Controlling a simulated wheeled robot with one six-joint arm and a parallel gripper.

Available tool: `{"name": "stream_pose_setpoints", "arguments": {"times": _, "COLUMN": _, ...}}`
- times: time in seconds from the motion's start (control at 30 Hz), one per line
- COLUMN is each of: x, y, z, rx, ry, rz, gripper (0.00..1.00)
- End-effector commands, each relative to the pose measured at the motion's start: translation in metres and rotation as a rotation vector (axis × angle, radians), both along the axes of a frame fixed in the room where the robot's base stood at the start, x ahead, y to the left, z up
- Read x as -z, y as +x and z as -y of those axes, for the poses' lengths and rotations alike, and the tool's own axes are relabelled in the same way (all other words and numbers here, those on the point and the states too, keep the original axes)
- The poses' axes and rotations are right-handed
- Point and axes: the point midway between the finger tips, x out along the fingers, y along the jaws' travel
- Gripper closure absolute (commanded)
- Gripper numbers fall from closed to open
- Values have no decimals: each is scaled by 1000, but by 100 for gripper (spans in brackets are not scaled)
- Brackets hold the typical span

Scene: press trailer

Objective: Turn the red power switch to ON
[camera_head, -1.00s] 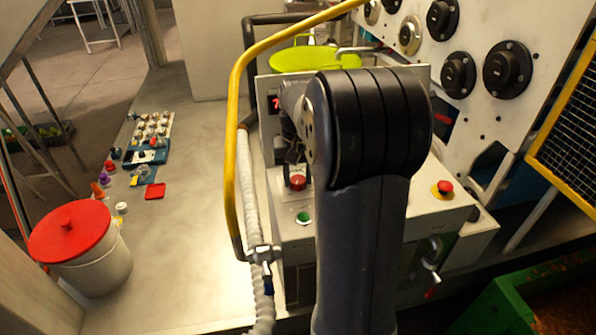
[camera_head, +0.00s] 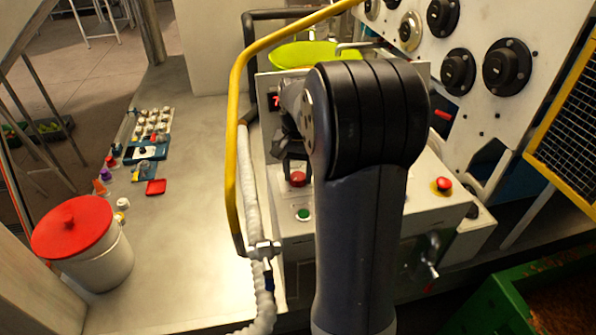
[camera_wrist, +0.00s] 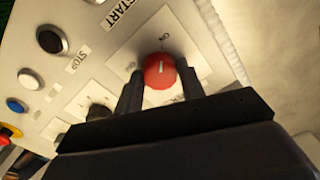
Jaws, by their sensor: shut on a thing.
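The red power switch (camera_wrist: 160,72) is a round red knob with a white mark line, on a pale plate near the panel's edge in the wrist view. The line points roughly up in that picture, towards a small mark too small to read for certain. My gripper (camera_wrist: 160,84) has one dark finger on either side of the knob and is shut on it. In the head view the red knob (camera_head: 298,179) shows just below my gripper (camera_head: 296,164), partly behind my arm.
A black button (camera_wrist: 52,40) and a blue button (camera_wrist: 17,105) sit on the same panel. In the head view a green button (camera_head: 303,214) and a red mushroom button (camera_head: 442,184) flank my arm. A yellow bent pipe (camera_head: 232,130) stands left of it.

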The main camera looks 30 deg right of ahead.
Motion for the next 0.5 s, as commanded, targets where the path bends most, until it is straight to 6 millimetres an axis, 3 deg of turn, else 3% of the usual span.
{"name": "stream_pose_setpoints", "arguments": {"times": 0.13, "x": -1, "y": 0, "z": 0, "rx": 1, "ry": 0, "rz": 2, "gripper": 85}}
{"name": "stream_pose_setpoints", "arguments": {"times": 0.17, "x": -1, "y": 0, "z": 0, "rx": 1, "ry": 0, "rz": 2, "gripper": 62}}
{"name": "stream_pose_setpoints", "arguments": {"times": 0.4, "x": 0, "y": 0, "z": 0, "rx": 0, "ry": 0, "rz": 1, "gripper": 42}}
{"name": "stream_pose_setpoints", "arguments": {"times": 0.5, "x": 0, "y": 0, "z": 0, "rx": 0, "ry": 0, "rz": 0, "gripper": 41}}
